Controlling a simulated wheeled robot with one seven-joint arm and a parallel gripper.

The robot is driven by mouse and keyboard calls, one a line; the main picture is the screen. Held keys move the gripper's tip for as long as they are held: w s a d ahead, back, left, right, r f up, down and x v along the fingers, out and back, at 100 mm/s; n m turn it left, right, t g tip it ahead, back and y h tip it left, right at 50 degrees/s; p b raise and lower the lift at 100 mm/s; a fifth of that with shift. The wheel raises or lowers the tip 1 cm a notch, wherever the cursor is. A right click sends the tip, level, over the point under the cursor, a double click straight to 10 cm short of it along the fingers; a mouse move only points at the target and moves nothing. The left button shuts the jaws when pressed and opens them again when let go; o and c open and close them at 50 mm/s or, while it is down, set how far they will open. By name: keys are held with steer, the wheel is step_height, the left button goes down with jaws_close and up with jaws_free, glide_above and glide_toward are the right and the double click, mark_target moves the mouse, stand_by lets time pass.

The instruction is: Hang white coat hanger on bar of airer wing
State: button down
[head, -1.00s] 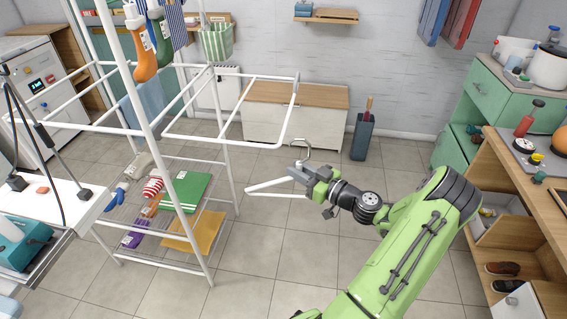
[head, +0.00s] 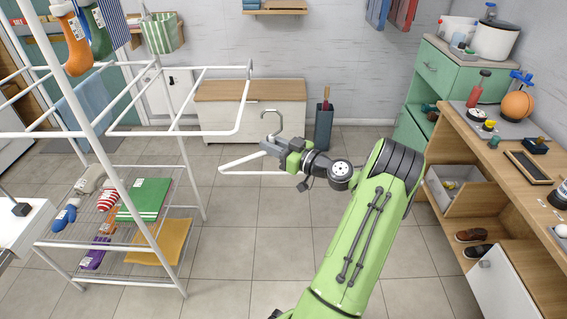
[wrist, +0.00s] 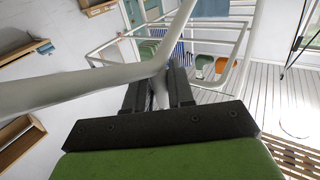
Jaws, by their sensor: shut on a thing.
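My gripper (head: 272,146) is shut on the white coat hanger (head: 240,161) near the base of its hook. The hook points up above the jaws, and the hanger's arms stretch out to the left below. In the wrist view the hanger (wrist: 90,88) crosses close in front of the dark jaws (wrist: 158,85). The white airer wing (head: 185,133) juts out to the left of my gripper, its end bar (head: 243,107) rising at the right. The hanger's hook is right of this end bar and appears apart from it. The wing also shows beyond the jaws in the wrist view (wrist: 215,42).
Socks (head: 77,47) and cloths hang on the airer's upper part. Its lower shelf holds folded cloths (head: 145,198) and small items. A low wooden-topped cabinet (head: 250,92) stands at the back wall. A wooden workbench (head: 515,180) is on the right. The middle floor is clear.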

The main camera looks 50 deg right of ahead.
steer(key=p, duration=0.3)
glide_above(243, 159)
steer(key=shift+r, duration=0.15)
steer(key=shift+w+f+b, duration=0.15)
steer(key=shift+f+b, duration=0.5)
steer(key=shift+f, duration=0.15)
steer(key=shift+f+b, duration=0.75)
steer(key=shift+b, duration=0.05)
steer(key=shift+r, duration=0.1)
steer(key=c, duration=0.9)
jaws_free()
steer(key=s, duration=0.5)
steer(key=s+p, duration=0.1)
steer(key=s, duration=0.4)
steer(key=s+d, duration=0.1)
steer(key=s, duration=0.5)
steer(key=shift+f, duration=0.25)
steer(key=shift+w, duration=0.15)
